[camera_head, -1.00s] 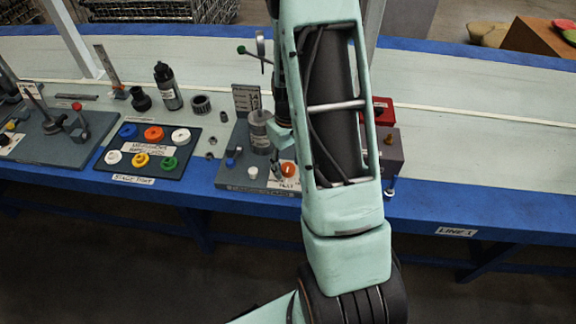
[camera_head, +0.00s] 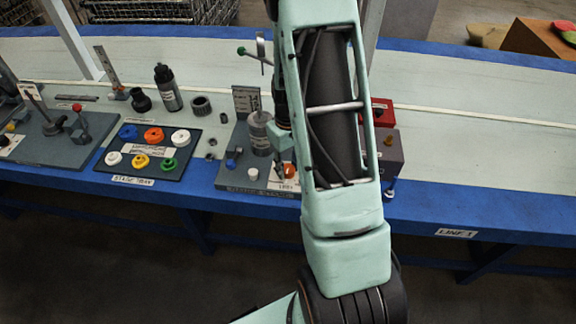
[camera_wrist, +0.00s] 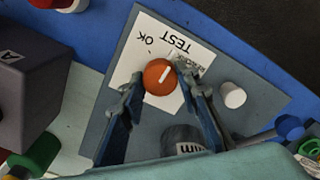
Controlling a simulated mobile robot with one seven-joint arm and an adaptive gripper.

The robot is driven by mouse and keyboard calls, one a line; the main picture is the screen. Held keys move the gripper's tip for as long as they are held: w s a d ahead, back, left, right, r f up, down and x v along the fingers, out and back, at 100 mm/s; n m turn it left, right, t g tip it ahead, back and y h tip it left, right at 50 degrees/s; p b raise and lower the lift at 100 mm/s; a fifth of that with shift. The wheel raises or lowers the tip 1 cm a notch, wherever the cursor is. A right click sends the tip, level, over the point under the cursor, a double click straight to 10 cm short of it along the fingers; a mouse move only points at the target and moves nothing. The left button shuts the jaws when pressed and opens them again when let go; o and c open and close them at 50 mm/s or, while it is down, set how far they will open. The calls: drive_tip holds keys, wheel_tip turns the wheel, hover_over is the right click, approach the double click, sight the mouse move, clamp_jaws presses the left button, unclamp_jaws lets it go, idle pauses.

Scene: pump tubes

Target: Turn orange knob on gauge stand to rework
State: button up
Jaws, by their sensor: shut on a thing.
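The orange knob (camera_wrist: 158,79) sits on the grey gauge stand (camera_wrist: 118,62). Its white pointer line slants up and right in the wrist view. A white label (camera_wrist: 150,24) beside it reads TEST and OK upside down; a further small word is partly covered by a finger. My gripper (camera_wrist: 160,84) is shut on the knob, one finger on each side. In the head view the gauge stand (camera_head: 235,178) stands near the table's front edge, with the knob (camera_head: 289,171) under my gripper (camera_head: 285,162).
A white knob (camera_wrist: 233,95) and a blue part (camera_wrist: 290,127) are close to my right finger. A dark grey block (camera_wrist: 25,95) stands at the left. In the head view, a tray (camera_head: 112,167) of coloured knobs lies left of the stand.

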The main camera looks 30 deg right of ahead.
sight(288, 168)
drive_tip(key=m, duration=0.5)
drive_tip(key=m+p, duration=0.1)
drive_tip(key=m, duration=0.4)
drive_tip(key=shift+m, duration=0.3)
idle(0.5)
drive_tip(key=o, duration=1.2)
drive_tip(key=shift+c, duration=0.2)
drive_tip(key=shift+r, duration=0.1)
wheel_tip(288, 168, up, 12)
